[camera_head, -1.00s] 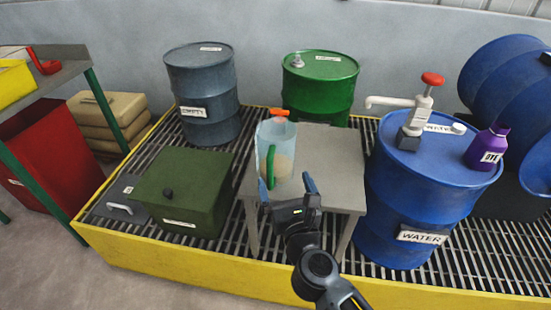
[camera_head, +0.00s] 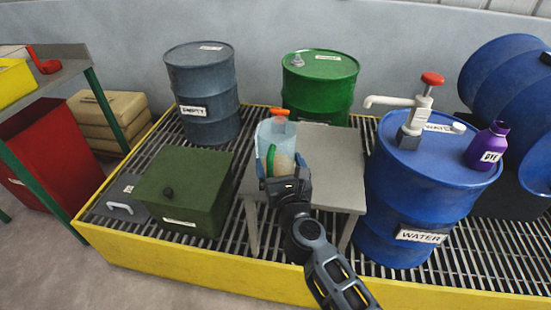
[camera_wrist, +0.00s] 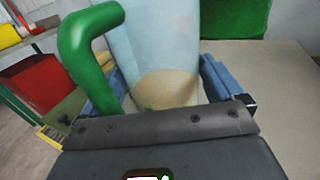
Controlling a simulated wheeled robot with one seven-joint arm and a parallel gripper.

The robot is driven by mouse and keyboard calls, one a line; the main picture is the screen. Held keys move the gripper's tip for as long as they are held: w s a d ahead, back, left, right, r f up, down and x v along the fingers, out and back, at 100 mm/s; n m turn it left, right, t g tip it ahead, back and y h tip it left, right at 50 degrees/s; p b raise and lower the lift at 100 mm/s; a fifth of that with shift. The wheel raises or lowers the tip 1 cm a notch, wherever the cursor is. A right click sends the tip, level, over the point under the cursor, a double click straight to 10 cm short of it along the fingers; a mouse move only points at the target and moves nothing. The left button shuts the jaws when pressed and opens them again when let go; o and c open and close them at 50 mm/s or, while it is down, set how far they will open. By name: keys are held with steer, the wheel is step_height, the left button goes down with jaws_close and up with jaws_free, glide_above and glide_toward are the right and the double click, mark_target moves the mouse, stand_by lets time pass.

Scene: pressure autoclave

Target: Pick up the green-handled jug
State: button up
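The green-handled jug (camera_head: 268,137) is clear, tapered and upright on the small grey table. Pale beige contents show in its lower part. In the wrist view the jug (camera_wrist: 155,45) stands just ahead of the palm, its green handle (camera_wrist: 82,50) at the near left. My gripper (camera_head: 284,170) is low at the jug's near side, hiding its base in the head view. In the wrist view my gripper (camera_wrist: 160,85) has its blue fingers spread wide, one on each side of the jug. I cannot tell whether either finger touches it.
The grey table (camera_head: 335,165) is bare to the jug's right. A blue water drum (camera_head: 405,200) with a pump and a purple dye bottle (camera_head: 487,146) stands close right. A dark green box (camera_head: 183,190) sits left. A green drum (camera_head: 320,88) stands behind.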

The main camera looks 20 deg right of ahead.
steer(key=c, duration=0.4)
steer(key=shift+c, duration=0.6)
steer(key=shift+r, duration=0.15)
